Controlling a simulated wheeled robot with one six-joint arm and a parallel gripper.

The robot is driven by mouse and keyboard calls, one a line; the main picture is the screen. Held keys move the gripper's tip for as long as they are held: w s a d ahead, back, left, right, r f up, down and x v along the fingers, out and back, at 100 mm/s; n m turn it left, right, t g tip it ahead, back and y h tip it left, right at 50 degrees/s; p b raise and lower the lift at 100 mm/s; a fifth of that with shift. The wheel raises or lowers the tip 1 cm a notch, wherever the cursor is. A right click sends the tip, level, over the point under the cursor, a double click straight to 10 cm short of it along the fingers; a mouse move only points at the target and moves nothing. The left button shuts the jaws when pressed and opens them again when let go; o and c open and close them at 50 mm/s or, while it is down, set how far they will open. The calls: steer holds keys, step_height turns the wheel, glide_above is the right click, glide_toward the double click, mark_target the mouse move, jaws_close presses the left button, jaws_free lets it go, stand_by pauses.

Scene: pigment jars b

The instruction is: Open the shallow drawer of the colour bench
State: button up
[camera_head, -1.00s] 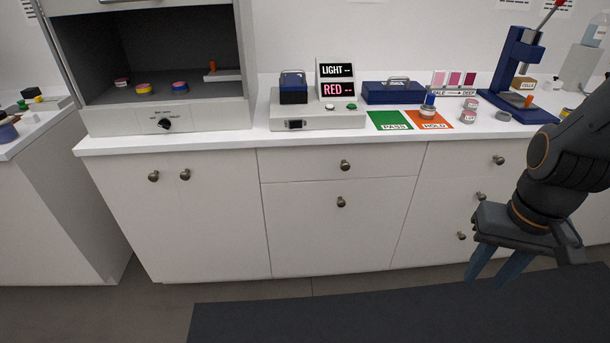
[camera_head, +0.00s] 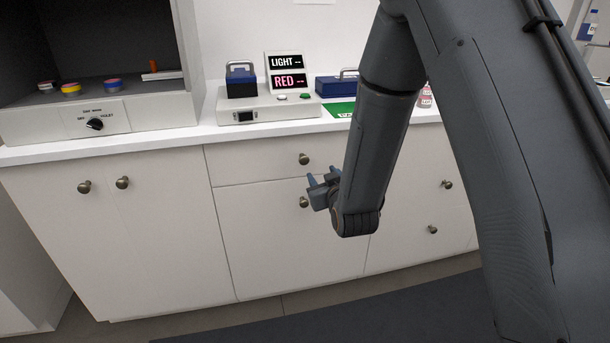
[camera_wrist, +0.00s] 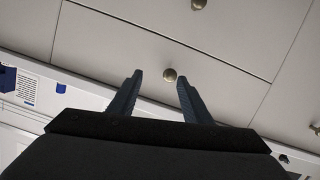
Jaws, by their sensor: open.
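The colour bench's shallow drawer (camera_head: 255,167) is the upper front of the middle section and looks flush with the bench. Its round metal knob (camera_head: 304,158) shows just above and left of my gripper (camera_head: 321,177). The fingers do not visibly touch the knob; the exact depth gap cannot be told. My forearm hides the right end of the drawer in the head view.
A second knob (camera_head: 303,202) sits on the larger front below, partly behind my gripper. Double doors (camera_head: 120,230) are to the left, more knobbed fronts (camera_head: 432,229) to the right. The worktop (camera_head: 150,143) above holds a light box (camera_head: 265,110) and a dark blue case (camera_head: 336,84).

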mark_target(304, 161)
steer(key=w+a, duration=0.1)
steer(key=w, duration=0.1)
steer(key=w+a+t+b, duration=0.1)
steer(key=w+a, duration=0.1)
steer(key=w, duration=0.1)
steer(key=w+a+t+y, duration=0.1)
steer(key=w+a, duration=0.1)
steer(key=w, duration=0.1)
steer(key=shift+w+a+f+n, duration=0.15)
steer(key=shift+w+f+n, duration=0.15)
steer(key=shift+n, duration=0.1)
steer(key=shift+c, duration=0.4)
jaws_close()
